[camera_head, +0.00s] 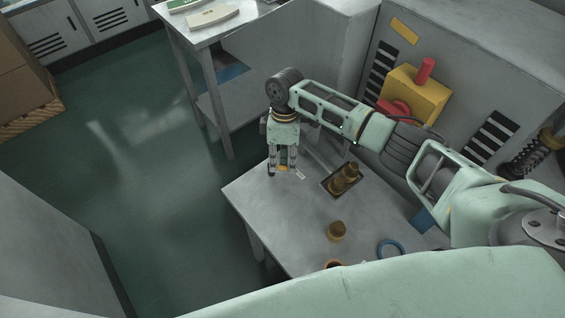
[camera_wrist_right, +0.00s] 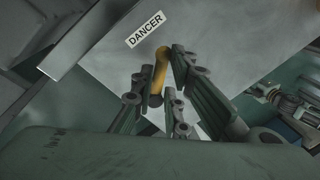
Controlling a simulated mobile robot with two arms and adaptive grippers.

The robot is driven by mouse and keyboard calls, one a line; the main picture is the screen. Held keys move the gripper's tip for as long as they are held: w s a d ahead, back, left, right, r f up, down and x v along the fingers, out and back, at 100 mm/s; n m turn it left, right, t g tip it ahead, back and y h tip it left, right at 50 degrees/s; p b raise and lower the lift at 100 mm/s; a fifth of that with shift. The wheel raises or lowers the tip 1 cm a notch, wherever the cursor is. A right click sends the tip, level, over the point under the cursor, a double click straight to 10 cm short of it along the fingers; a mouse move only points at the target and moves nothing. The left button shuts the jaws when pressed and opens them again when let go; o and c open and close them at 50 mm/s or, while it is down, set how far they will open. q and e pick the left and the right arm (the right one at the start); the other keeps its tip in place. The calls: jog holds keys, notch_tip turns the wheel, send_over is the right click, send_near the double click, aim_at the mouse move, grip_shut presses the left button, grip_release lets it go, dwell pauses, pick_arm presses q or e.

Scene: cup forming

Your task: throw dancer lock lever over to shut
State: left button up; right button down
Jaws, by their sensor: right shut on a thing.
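The dancer lock lever is a yellow bar (camera_wrist_right: 158,78) in the right wrist view, beside a white label reading DANCER (camera_wrist_right: 145,29) on a grey surface. My right gripper (camera_head: 283,169) points down at the table's far left corner in the head view. Its fingers stand on both sides of the yellow lever in the wrist view, shut on it. In the head view the fingers hide most of the lever. My left gripper is not in view.
The grey table (camera_head: 265,205) carries a brown stepped part (camera_head: 346,176) on a dark plate, a small brown cylinder (camera_head: 337,231) and a blue ring (camera_head: 391,249). A yellow box (camera_head: 420,98) with red controls is on the cabinet behind my arm. Open green floor (camera_head: 150,170) lies left.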

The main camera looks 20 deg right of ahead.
jog(key=n, duration=0.1)
jog(key=w+n, duration=0.1)
jog(key=n, duration=0.1)
jog(key=w+n+h, duration=0.1)
jog(key=shift+w+d+r+n+b, duration=0.1)
jog(key=shift+d+r+n+b, duration=0.1)
jog(key=shift+d+n+b, duration=0.15)
jog(key=shift+w+a+n+h+b, duration=0.15)
jog(key=shift+w+n, duration=0.1)
jog(key=shift+n, duration=0.65)
jog(key=shift+w+a+n+h+b, duration=0.15)
jog(key=shift+w+n, duration=0.1)
jog(key=shift+n, duration=0.6)
jog(key=shift+w+a+n, duration=0.1)
jog(key=shift+n, duration=0.3)
jog(key=shift+r, duration=0.1)
jog(key=c, duration=1.9)
grip_release()
jog(key=shift+o, duration=0.3)
jog(key=shift+w+a+f, duration=0.1)
jog(key=shift+f, duration=0.1)
